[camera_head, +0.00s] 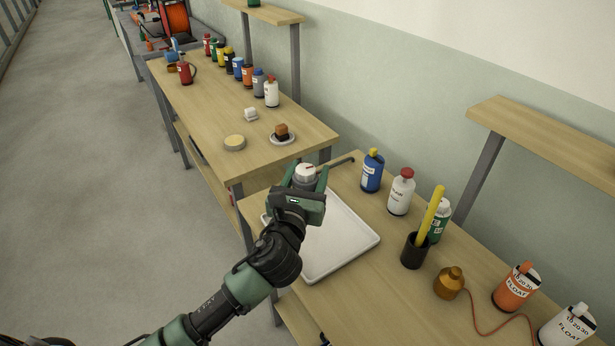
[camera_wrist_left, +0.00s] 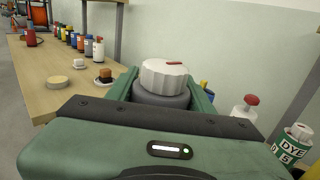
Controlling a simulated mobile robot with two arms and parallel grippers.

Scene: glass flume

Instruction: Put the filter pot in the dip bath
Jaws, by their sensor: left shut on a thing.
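The filter pot (camera_head: 305,172), a grey pot with a white ridged lid marked in red, is between the green fingers of my left gripper (camera_head: 307,181). The gripper is shut on it. In the left wrist view the filter pot (camera_wrist_left: 165,82) sits upright between the fingers, its lower part hidden by the gripper body. The white shallow rectangular tray (camera_head: 338,250), seemingly the dip bath, lies on the near bench. My left gripper and the pot are over its far end in the head view; their height above it is unclear. My right gripper is not in view.
A blue bottle (camera_head: 372,171), a white red-capped bottle (camera_head: 401,191) and a black cup (camera_head: 415,251) with a yellow stick stand right of the tray. A brown pot (camera_head: 449,283) and float bottles are nearer. The farther bench (camera_head: 205,105) holds several bottles.

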